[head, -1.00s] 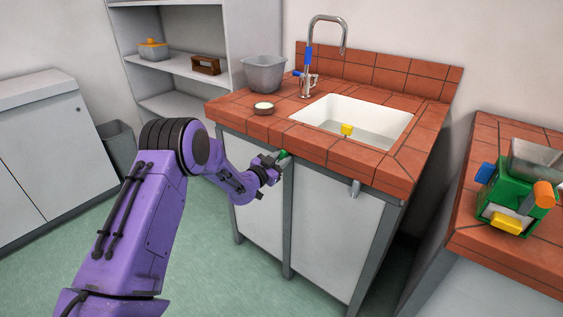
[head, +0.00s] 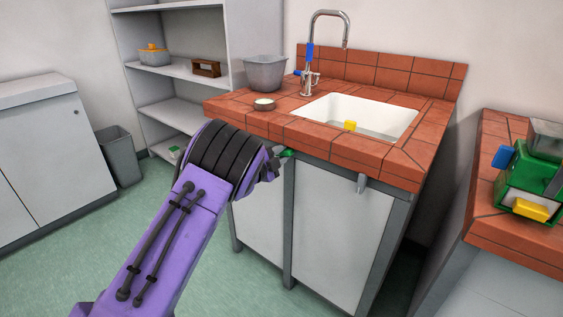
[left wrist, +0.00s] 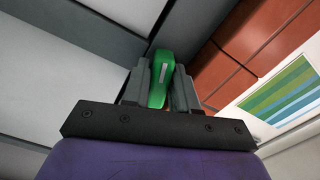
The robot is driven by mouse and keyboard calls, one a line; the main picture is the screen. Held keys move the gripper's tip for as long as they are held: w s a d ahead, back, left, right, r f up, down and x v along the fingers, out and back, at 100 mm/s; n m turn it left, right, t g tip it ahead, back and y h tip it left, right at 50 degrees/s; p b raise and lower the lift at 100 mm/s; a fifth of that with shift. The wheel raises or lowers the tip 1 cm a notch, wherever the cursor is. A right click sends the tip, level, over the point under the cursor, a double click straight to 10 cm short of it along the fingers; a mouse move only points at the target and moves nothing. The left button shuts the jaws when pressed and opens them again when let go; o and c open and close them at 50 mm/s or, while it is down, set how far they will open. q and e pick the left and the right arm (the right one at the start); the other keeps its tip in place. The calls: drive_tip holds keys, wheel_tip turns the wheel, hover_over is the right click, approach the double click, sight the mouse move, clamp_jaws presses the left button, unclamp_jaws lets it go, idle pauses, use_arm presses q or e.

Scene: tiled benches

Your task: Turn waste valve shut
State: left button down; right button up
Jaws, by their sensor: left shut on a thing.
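A small green handle (head: 287,153) shows at the bench front, just under the red tiled edge and by the top of a grey post. I take it for the waste valve's handle. My left gripper (head: 276,165) is at it, partly hidden behind my purple arm in the head view. In the left wrist view, the green handle (left wrist: 161,78) stands between the two grey fingers of my left gripper (left wrist: 161,85), which is shut on it. A pale mark runs along the handle. The valve body is hidden. My right gripper is not in view.
The red tiled bench (head: 260,121) holds a white sink (head: 375,124), a tap (head: 309,75), a grey bucket (head: 265,73) and a small round dish (head: 264,104). A green machine (head: 530,185) stands on the right bench.

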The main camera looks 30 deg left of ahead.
use_arm(q)
drive_tip(key=shift+m+b, duration=1.7)
drive_tip(key=shift+m, duration=0.4)
drive_tip(key=c, duration=0.9)
unclamp_jaws()
drive_tip(key=shift+a+r, duration=0.1)
